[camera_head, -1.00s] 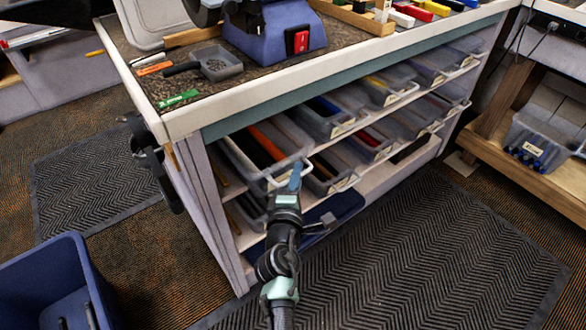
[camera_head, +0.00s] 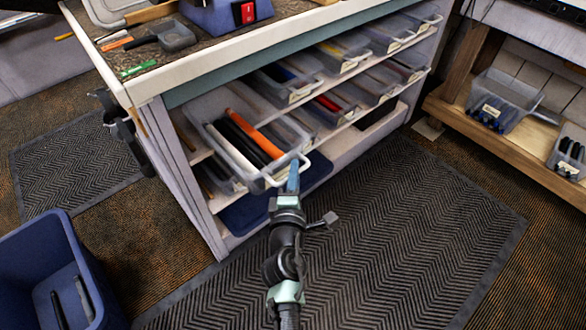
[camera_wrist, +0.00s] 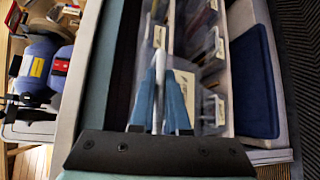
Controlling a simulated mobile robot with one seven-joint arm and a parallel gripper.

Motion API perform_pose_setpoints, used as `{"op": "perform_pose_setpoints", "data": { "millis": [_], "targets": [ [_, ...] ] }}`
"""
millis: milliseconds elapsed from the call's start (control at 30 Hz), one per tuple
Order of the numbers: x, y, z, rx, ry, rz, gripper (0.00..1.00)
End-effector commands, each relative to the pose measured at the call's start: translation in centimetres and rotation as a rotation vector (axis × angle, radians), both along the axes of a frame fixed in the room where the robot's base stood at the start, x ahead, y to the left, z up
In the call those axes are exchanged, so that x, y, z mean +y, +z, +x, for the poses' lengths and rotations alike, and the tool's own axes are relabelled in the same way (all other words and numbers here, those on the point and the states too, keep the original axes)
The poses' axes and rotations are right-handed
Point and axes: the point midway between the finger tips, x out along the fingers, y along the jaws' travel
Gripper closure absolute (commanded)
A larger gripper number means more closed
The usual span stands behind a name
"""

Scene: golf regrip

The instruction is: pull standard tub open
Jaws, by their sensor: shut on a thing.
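The standard tub (camera_head: 205,128) is a clear bin holding black and orange grips. In the head view it sticks out from the upper shelf of the bench, with its white handle (camera_head: 288,172) at the front. My gripper (camera_head: 292,176) is shut on this handle. In the wrist view the two blue fingers of my gripper (camera_wrist: 160,105) stand on either side of the white handle bar (camera_wrist: 159,75). The back end of the tub is under the bench top and partly hidden.
More clear tubs (camera_head: 340,55) sit on the shelves to the right. A blue bin (camera_head: 50,260) stands on the floor at the lower left. A wooden shelf (camera_head: 500,130) with tubs is at the right. The dark floor mat (camera_head: 400,230) in front of the bench is clear.

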Motion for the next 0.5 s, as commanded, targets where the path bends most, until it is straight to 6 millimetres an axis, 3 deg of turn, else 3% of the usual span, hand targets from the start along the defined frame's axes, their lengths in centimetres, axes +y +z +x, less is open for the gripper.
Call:
{"op": "perform_pose_setpoints", "data": {
  "millis": [233, 267, 400, 500],
  "targets": [
    [0.09, -0.04, -0.01, 0.0, 0.002, -0.001, 1.0],
    [0.09, -0.04, -0.01, 0.0, 0.002, -0.001, 0.85],
    [0.07, -0.03, 0.0, 0.0, 0.001, -0.001, 0.59],
    [0.06, -0.02, 0.01, 0.0, 0.001, 0.0, 0.57]
  ]
}}
